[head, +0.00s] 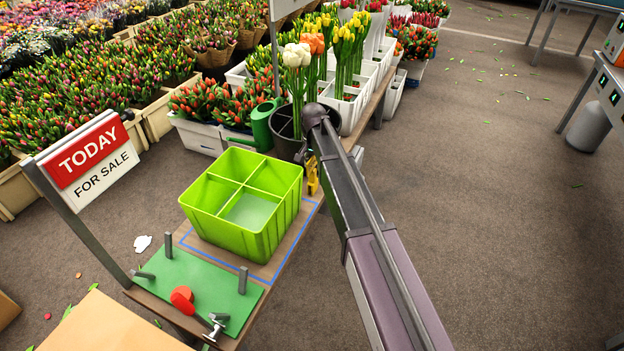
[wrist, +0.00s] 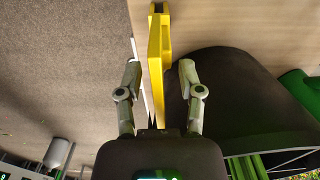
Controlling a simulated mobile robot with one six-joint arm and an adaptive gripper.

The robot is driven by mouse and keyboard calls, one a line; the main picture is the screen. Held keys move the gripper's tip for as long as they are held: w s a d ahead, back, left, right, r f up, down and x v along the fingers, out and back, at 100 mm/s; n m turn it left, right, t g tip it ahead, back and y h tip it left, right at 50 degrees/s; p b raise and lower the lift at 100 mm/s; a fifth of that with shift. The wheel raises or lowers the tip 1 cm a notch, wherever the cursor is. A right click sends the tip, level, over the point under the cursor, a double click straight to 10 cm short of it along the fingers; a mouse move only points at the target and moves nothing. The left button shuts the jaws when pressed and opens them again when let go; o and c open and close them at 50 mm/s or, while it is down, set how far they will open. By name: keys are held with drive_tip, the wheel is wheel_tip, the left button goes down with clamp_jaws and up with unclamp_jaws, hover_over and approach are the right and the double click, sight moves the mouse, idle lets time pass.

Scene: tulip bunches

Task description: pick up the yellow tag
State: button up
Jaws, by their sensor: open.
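A narrow yellow piece, which I take for the yellow tag (head: 312,177), stands at the far right edge of the small wooden table, partly hidden by my arm. In the wrist view the yellow tag (wrist: 154,52) is seen nearly edge-on, long and thin, with a small dark spot at its top end. My gripper (wrist: 160,68) is open, with one grey finger to each side of the tag. I see a gap between the tag and the right finger; I cannot tell how deep the tag sits between them.
A dark flower pot (head: 287,133) stands close by; it fills the right of the wrist view (wrist: 235,95), beside the right finger. A green divided crate (head: 245,228) and a green board (head: 190,278) with upright pegs are on the table. Open floor lies to the right.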

clamp_jaws()
idle(0.5)
wheel_tip(320, 180, up, 3)
drive_tip(key=p, duration=0.3)
drive_tip(key=shift+r, duration=0.15)
drive_tip(key=s+d+r+p, duration=0.1)
drive_tip(key=s+d+p, duration=0.1)
drive_tip(key=s, duration=1.3)
drive_tip(key=shift+s+d+r, duration=0.35)
drive_tip(key=shift+d, duration=0.25)
